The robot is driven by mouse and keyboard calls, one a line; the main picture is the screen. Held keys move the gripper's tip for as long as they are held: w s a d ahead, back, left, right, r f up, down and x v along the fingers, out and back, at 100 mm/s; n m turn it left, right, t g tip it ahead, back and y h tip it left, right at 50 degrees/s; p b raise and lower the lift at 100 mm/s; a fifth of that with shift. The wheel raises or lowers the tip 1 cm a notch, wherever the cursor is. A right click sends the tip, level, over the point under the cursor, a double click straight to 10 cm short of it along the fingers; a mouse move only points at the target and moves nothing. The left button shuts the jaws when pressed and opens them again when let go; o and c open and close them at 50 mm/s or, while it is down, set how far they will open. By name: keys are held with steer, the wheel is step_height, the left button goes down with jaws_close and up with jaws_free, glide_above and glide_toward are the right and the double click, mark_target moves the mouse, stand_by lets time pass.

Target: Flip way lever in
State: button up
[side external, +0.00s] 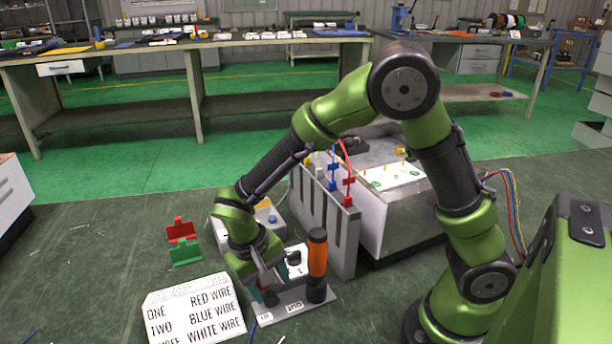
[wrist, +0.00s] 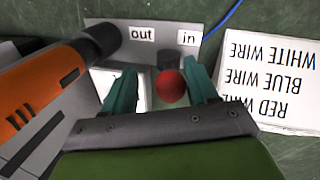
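In the wrist view, a lever with a red ball knob (wrist: 171,86) and a dark stem shows between the two teal fingers of my gripper (wrist: 160,76). My gripper is open, with the knob nearer the right finger and a clear gap to the left finger. The lever's grey base plate (wrist: 164,34) carries an "out" label (wrist: 141,34) and an "in" label (wrist: 189,37); the stem shows below and between them. In the side external view, my gripper (side external: 264,282) is low over the plate (side external: 290,303), and the knob is mostly hidden.
An orange and black upright cylinder (side external: 317,262) stands on the plate close beside my gripper. A white sign listing wires (side external: 194,310) lies to the left. Red (side external: 181,231) and green (side external: 186,252) brackets stand behind it. A grey slotted panel (side external: 325,220) stands behind the cylinder.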

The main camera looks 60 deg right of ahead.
steer(key=shift+s+d+t+y, duration=0.4)
steer(key=shift+d+t+y, duration=0.3)
steer(key=shift+y, duration=0.4)
step_height(320, 180, up, 17)
step_height(320, 180, up, 2)
steer(key=n+t+y, duration=0.1)
steer(key=n+t, duration=0.2)
steer(key=n, duration=0.1)
glide_above(317, 248)
steer(key=d, duration=0.1)
steer(key=shift+s+d, duration=0.2)
steer(key=shift+s, duration=0.2)
steer(key=n+g, duration=0.1)
steer(key=w+n+g, duration=0.1)
steer(key=n, duration=0.2)
steer(key=shift+w+f+g+h, duration=0.3)
steer(key=shift+w+g+h, duration=0.05)
steer(key=shift+g+h, duration=0.05)
steer(key=shift+n+g, duration=0.3)
step_height(317, 248, down, 12)
steer(key=shift+s+f, duration=0.15)
steer(key=shift+r, duration=0.25)
step_height(317, 248, up, 20)
